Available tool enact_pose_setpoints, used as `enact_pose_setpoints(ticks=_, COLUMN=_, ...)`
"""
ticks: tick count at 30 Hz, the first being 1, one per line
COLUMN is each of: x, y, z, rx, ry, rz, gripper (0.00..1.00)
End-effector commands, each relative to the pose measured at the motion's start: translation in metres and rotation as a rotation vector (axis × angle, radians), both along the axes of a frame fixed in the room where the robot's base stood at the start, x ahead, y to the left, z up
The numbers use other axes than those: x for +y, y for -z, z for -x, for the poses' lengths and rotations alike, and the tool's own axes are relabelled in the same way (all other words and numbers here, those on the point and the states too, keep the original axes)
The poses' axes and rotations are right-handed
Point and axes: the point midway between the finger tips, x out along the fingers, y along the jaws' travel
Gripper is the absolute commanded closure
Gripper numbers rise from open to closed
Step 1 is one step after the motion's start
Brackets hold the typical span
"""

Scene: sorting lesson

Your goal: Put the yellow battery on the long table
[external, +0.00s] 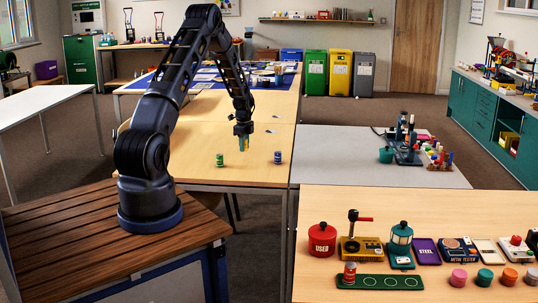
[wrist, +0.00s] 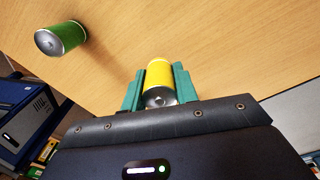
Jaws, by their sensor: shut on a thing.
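The yellow battery (wrist: 158,77) is between the two teal fingers of my gripper (wrist: 158,90), with its silver end toward the camera. My gripper (external: 243,141) is shut on it. In the external view the fingers hide most or all of the battery. The gripper points down over the light wooden table (external: 195,120), between and a little behind a green battery and a blue battery. I cannot tell whether the yellow battery touches the tabletop.
The green battery (external: 220,160) stands to the left and also shows in the wrist view (wrist: 62,38). The blue battery (external: 277,157) stands to the right. A grey table (external: 340,170) with a microscope (external: 405,140) adjoins on the right. Bare wood surrounds the gripper.

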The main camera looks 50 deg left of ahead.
Motion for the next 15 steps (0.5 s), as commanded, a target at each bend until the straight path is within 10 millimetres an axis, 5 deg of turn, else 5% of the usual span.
enact_pose_setpoints(ticks=15, x=0.000, y=0.044, z=0.000, rx=0.000, ry=0.001, rz=0.000, gripper=0.96)
